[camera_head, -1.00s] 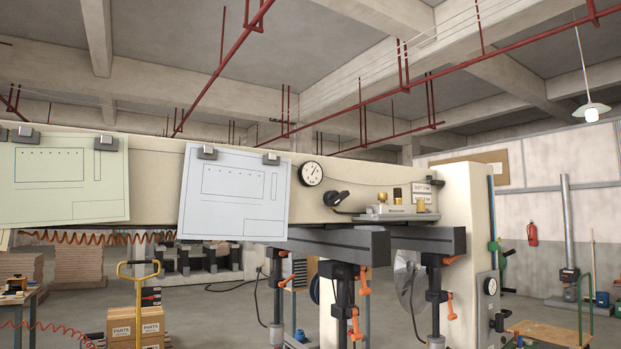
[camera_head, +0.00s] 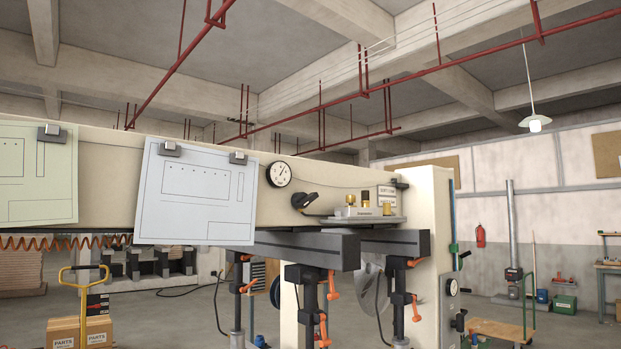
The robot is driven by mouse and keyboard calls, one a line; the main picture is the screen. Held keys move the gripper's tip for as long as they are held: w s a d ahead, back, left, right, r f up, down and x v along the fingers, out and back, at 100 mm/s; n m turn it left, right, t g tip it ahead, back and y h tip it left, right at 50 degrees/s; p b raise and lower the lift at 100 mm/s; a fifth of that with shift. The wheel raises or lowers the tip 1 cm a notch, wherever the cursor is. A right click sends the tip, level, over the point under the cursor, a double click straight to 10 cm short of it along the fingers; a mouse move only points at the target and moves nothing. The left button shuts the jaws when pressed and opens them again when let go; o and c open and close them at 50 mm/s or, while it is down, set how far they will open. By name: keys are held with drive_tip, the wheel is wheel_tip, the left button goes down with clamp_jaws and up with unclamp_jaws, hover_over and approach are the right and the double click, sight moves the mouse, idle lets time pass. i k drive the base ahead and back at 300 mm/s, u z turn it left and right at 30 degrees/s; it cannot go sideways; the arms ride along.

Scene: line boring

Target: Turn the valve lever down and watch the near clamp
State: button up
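A black valve lever (camera_head: 304,200) sits on the cream machine beam, just below and right of a round white pressure gauge (camera_head: 279,174). Its handle end points to the right and slightly up. The gauge needle is too small to read surely. Under the dark grey bars hang several black clamps with orange handles. One clamp (camera_head: 309,290) hangs under the nearer bar (camera_head: 300,249), and another (camera_head: 401,298) hangs farther right. I cannot tell which one is the near clamp, or whether they are tight. My gripper is not in view.
Paper drawings (camera_head: 197,193) clipped to the beam cover its left part. A plate with brass knobs (camera_head: 362,216) lies right of the lever. A yellow pallet truck (camera_head: 84,274) with boxes (camera_head: 80,332) stands at lower left. Open floor shows at right, beyond a green-handled cart (camera_head: 497,330).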

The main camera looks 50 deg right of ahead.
sight(459, 324)
drive_tip(key=z, duration=0.7)
drive_tip(key=k, duration=0.95)
drive_tip(key=u, duration=0.05)
drive_tip(key=i, duration=0.9)
drive_tip(key=z, duration=0.05)
